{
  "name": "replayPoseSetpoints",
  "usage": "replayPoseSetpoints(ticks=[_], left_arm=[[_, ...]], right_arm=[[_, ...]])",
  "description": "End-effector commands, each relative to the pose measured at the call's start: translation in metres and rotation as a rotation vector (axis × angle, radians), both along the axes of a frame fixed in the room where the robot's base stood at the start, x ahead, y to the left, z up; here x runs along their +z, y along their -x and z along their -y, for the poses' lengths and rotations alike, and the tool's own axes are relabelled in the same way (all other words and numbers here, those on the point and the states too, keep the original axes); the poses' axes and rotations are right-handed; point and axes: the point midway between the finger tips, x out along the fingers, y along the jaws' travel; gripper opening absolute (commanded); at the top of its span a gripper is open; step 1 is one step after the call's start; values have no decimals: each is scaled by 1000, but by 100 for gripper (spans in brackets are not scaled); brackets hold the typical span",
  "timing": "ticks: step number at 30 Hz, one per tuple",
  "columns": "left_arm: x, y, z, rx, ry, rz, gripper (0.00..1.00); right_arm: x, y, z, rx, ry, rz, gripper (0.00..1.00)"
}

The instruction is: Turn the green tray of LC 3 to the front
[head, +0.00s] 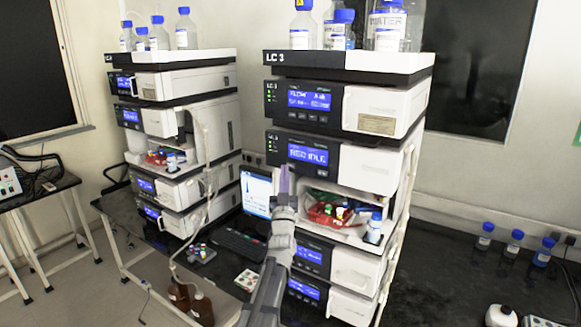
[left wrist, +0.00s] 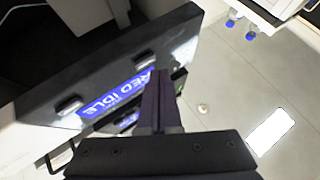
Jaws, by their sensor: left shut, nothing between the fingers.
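The LC 3 stack (head: 350,65) stands right of centre in the head view. Its open sampler bay shows a red tray (head: 322,217) with vials at the front. A bit of green (head: 320,195) shows behind it, probably the green tray, mostly hidden. The sampler's blue display (head: 307,154) above the bay seems to read "RED IDLE"; it also shows in the left wrist view (left wrist: 115,95). My left gripper (head: 284,180) is shut and empty, its fingertips close to the sampler's front below and left of the display. In the left wrist view the closed fingers (left wrist: 160,100) overlap the panel's edge; contact is unclear.
A second stack (head: 180,85) stands at the left, with a monitor (head: 257,190) and a keyboard (head: 240,243) between them. Blue-capped bottles (head: 300,25) stand on top of LC 3. More bottles (head: 514,243) stand on the dark bench at the right.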

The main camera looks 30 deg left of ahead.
Motion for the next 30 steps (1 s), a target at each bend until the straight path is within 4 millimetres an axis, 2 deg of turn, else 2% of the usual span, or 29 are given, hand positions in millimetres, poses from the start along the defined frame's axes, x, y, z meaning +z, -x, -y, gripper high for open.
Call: replayPoseSetpoints(ticks=[6,30], left_arm=[[0,-7,1,-1,1,0,0],[0,-12,1,-1,1,0,0]], right_arm=[[0,0,0,0,0,0,50],[0,0,0,0,0,0,50]])
